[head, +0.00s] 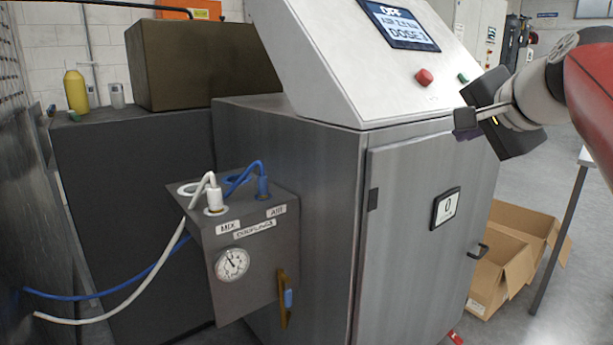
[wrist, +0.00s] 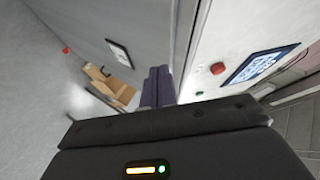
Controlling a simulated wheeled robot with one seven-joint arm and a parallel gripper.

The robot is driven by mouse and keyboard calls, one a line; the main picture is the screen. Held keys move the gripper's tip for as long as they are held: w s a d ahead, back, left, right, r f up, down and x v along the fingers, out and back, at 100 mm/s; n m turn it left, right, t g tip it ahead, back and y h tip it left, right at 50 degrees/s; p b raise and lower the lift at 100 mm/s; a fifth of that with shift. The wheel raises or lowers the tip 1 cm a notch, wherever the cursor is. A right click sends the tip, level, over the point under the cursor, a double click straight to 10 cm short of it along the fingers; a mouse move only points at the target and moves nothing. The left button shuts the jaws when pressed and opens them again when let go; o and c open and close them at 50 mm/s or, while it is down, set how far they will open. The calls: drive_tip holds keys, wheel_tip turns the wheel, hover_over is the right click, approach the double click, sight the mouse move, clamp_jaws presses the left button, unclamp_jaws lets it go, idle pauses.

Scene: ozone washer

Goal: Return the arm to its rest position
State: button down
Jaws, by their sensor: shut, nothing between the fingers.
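My gripper (head: 462,124) is at the upper right of the head view, in front of the right part of the washer's sloped panel. Its fingers are shut with nothing between them. In the wrist view the two dark fingers (wrist: 157,87) lie side by side, pointing toward the machine. My arm comes in from the right edge of the head view. The grey metal ozone washer cabinet (head: 420,180) stands in the middle, with a screen (head: 400,24) reading a dose and a red button (head: 424,77) on its sloped top.
A coupling box (head: 255,255) with a white plug (head: 213,196), a blue plug (head: 262,186) and a gauge (head: 232,264) stands left of the cabinet. A yellow bottle (head: 76,91) stands far left.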

drive_tip(key=s+a+f+n+g, duration=0.2)
drive_tip(key=s+f, duration=0.4)
drive_tip(key=f, duration=0.5)
drive_tip(key=s+a+f+n+g, duration=0.2)
drive_tip(key=s+a+f+n, duration=0.2)
drive_tip(key=s+f, duration=0.3)
drive_tip(key=s+a+f+n+g+h, duration=0.1)
drive_tip(key=s+f+n, duration=0.4)
drive_tip(key=f, duration=0.9)
drive_tip(key=shift+s+a+f+n+g, duration=0.35)
drive_tip(key=shift+s+a+g, duration=0.55)
drive_tip(key=shift+s+a, duration=0.3)
drive_tip(key=shift+w, duration=0.1)
